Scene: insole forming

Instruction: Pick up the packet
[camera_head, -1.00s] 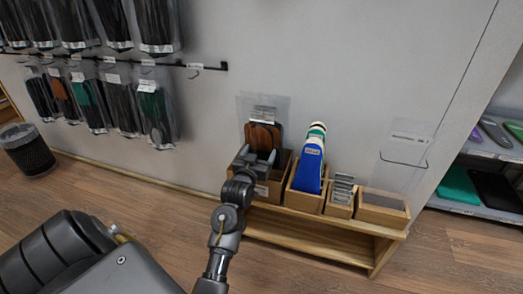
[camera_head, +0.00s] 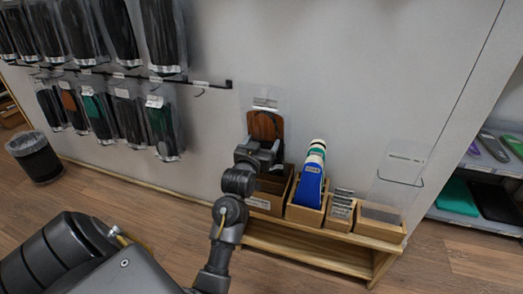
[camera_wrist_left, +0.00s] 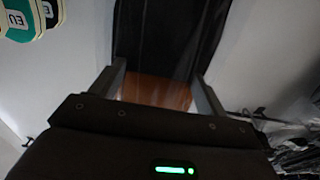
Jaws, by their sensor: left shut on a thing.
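The packet (camera_head: 265,124) is a clear sleeve with brown insoles inside. It stands upright against the wall, above a wooden box in the head view. My left gripper (camera_head: 260,150) is shut on the lower part of the packet, and its fingers partly hide it. In the left wrist view the packet (camera_wrist_left: 155,90) shows brown between the two fingers, with a dark part (camera_wrist_left: 168,35) beyond. My right gripper is not in view.
The open wooden box (camera_head: 268,204) stands on a low wooden bench (camera_head: 300,258). Blue and white insole shapes (camera_head: 311,180) and small boxes stand to its right. Packets (camera_head: 163,128) hang on wall rails at the left. A mesh bin (camera_head: 36,160) stands on the floor.

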